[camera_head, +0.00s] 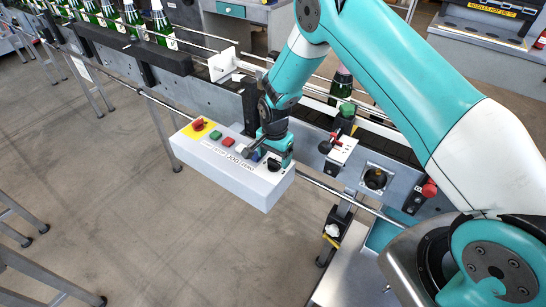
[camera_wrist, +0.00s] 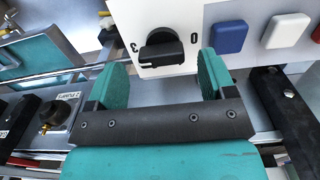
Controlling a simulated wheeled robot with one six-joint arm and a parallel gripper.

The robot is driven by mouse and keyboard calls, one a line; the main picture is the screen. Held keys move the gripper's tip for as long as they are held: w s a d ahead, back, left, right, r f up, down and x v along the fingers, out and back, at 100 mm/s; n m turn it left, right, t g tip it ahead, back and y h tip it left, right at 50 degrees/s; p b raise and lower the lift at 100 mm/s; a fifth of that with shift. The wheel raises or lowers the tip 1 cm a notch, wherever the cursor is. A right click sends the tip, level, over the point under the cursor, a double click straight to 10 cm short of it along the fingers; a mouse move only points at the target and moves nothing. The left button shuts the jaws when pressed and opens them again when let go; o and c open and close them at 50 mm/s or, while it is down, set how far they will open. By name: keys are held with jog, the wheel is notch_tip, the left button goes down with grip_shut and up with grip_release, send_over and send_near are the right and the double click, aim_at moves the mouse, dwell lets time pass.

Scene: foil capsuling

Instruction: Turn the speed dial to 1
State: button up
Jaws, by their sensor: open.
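The speed dial (camera_wrist: 160,48) is a black knob with a raised bar on a white panel in the wrist view. A "3" shows to its left and a "0" to its right; I cannot tell which mark the bar points at, and I see no "1". My gripper (camera_wrist: 161,62) is open, its two teal fingers apart on either side of the dial's near side, with nothing between them. In the head view my gripper (camera_head: 276,158) is over the right end of the white control box (camera_head: 235,180), and the dial (camera_head: 273,166) is partly hidden.
A blue button (camera_wrist: 228,38) and a white button (camera_wrist: 286,30) sit right of the dial in the wrist view. A red stop button (camera_head: 198,125) and a green button (camera_head: 215,135) are at the box's left. Another black knob (camera_head: 375,179) is on the conveyor's side.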

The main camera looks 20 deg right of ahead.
aim_at(274, 166)
jog(key=shift+f, duration=1.15)
